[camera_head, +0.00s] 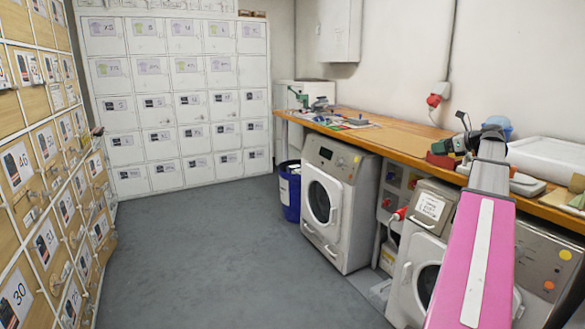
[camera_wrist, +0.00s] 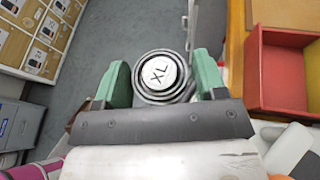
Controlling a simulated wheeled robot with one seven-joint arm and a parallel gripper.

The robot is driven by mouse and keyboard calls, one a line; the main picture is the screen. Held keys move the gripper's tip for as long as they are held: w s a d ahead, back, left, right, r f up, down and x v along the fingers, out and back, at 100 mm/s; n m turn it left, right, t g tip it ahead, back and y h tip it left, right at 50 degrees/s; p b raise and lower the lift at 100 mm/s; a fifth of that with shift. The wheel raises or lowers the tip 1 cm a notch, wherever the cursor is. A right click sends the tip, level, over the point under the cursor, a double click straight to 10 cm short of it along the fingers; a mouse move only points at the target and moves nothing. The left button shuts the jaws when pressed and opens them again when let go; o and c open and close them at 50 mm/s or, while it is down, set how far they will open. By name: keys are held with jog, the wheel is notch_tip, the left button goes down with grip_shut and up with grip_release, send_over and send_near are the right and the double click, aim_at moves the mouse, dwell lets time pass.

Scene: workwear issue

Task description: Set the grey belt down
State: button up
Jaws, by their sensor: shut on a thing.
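The grey belt (camera_wrist: 161,78) is rolled into a coil with a white top marked XL, in the middle of the wrist view. My gripper (camera_wrist: 160,80) is shut on it, with one green finger on each side. The coil is seen from above, with grey floor beyond it, so its height above any surface cannot be told. In the head view my pink arm reaches toward the right end of the wooden bench (camera_head: 400,140); I cannot make out the belt there.
In the wrist view a red open tray (camera_wrist: 278,75) lies on the wooden surface at right. Washing machines (camera_head: 335,205) stand under the bench. A blue bin (camera_head: 289,192) is beside them. Wooden lockers (camera_head: 45,150) line the left and white lockers (camera_head: 180,100) the back. The middle floor is clear.

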jog(key=s+a+f+n, duration=0.1)
jog(key=s+a+f, duration=0.3)
jog(key=a+f, duration=0.4)
jog(key=s+a+f+g+y, duration=0.1)
jog(key=s+a+f, duration=0.3)
jog(key=a, duration=1.2)
jog(key=s+a+f+n+g, duration=0.1)
jog(key=s+a+f, duration=0.3)
jog(key=a+f, duration=0.8)
jog(key=shift+a+f+n+y, duration=0.3)
jog(key=shift+f+y, duration=0.05)
jog(key=shift+y, duration=0.05)
